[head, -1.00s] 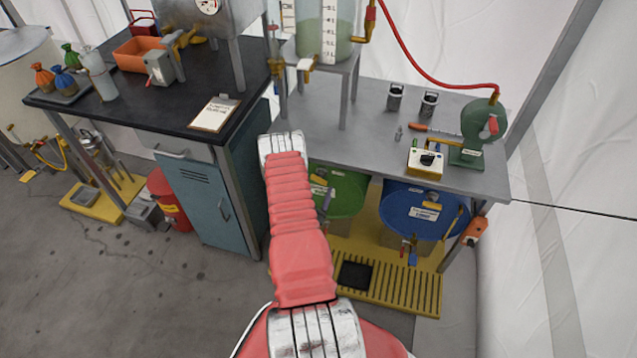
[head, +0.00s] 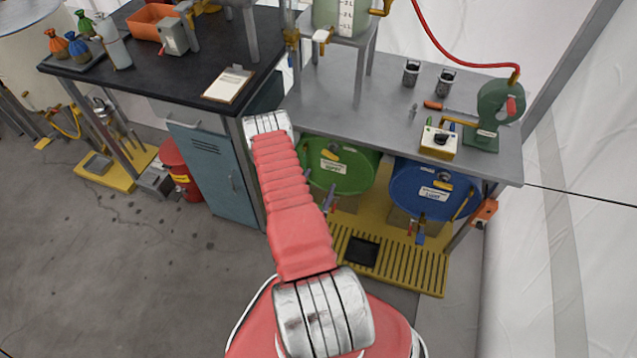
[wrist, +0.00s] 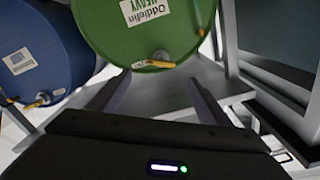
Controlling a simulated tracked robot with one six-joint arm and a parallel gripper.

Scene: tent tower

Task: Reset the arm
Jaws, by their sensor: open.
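My red-sleeved arm (head: 290,205) with silver joints reaches forward from my body in the head view. My gripper (wrist: 158,78) shows in the wrist view with its two dark fingers apart and nothing between them. Just beyond the fingers is a green drum (wrist: 140,25) with a yellow tap. A blue drum (wrist: 42,50) lies to its left. In the head view the green drum (head: 350,172) is under the grey bench, right of my arm's far end. Most of the gripper is hidden behind the arm there.
The grey bench (head: 385,115) holds a green pump (head: 490,115), canisters and a yellow-topped box. A black-topped bench (head: 130,75) with a blue cabinet (head: 215,165) stands left of the arm. A yellow grated platform (head: 410,270) lies below the drums.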

